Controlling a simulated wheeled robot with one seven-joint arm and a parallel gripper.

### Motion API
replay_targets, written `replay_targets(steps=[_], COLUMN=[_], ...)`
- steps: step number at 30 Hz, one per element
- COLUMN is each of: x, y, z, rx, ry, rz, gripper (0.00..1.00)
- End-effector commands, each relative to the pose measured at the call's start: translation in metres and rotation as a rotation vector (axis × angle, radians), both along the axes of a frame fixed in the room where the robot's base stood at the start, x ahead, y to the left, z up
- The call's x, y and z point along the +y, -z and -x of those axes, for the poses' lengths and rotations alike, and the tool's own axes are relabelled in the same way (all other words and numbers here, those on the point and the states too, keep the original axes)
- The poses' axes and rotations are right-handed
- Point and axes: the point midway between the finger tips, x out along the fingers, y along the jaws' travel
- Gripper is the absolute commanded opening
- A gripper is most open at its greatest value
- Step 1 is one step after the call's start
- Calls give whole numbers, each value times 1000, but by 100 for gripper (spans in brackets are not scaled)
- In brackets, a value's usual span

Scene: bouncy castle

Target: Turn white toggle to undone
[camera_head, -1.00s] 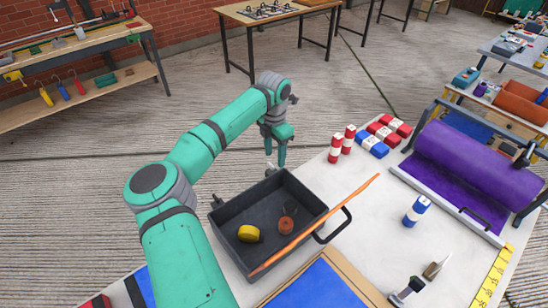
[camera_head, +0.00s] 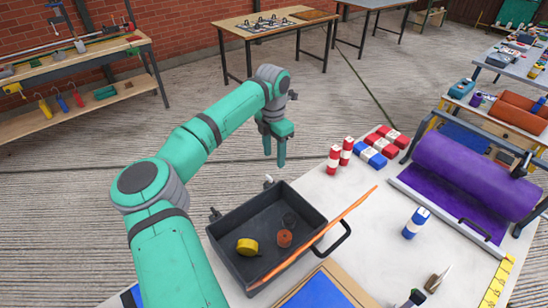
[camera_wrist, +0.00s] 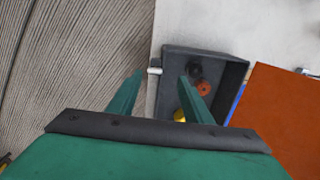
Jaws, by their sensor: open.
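A small whitish toggle (camera_head: 268,181) stands at the back rim of a dark grey tray (camera_head: 222,262) on the worktable. In the wrist view a white toggle (camera_wrist: 155,71) sticks out from the tray's left edge. My gripper (camera_head: 274,158) points down, open and empty, near that toggle and apparently above it. In the wrist view the toggle shows between my two fingertips (camera_wrist: 162,77). I cannot tell whether a finger touches it. A second grey fitting (camera_head: 215,214) sits at the tray's left corner.
The tray holds a yellow roll (camera_head: 247,246), a red-orange roll (camera_head: 285,239) and a dark ring. A long orange piece (camera_head: 340,222) crosses its right side. Red bottles (camera_head: 334,159) and blue-and-red packs stand to the right. Beyond the table's left edge is open floor.

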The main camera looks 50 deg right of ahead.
Motion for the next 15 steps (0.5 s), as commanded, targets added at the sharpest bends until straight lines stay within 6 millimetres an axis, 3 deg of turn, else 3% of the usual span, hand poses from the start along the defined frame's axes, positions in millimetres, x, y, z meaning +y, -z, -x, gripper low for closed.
replay_targets(steps=[15], x=[0], y=[-28], z=[0], rx=[-1], ry=[0], rz=[-1], gripper=[45])
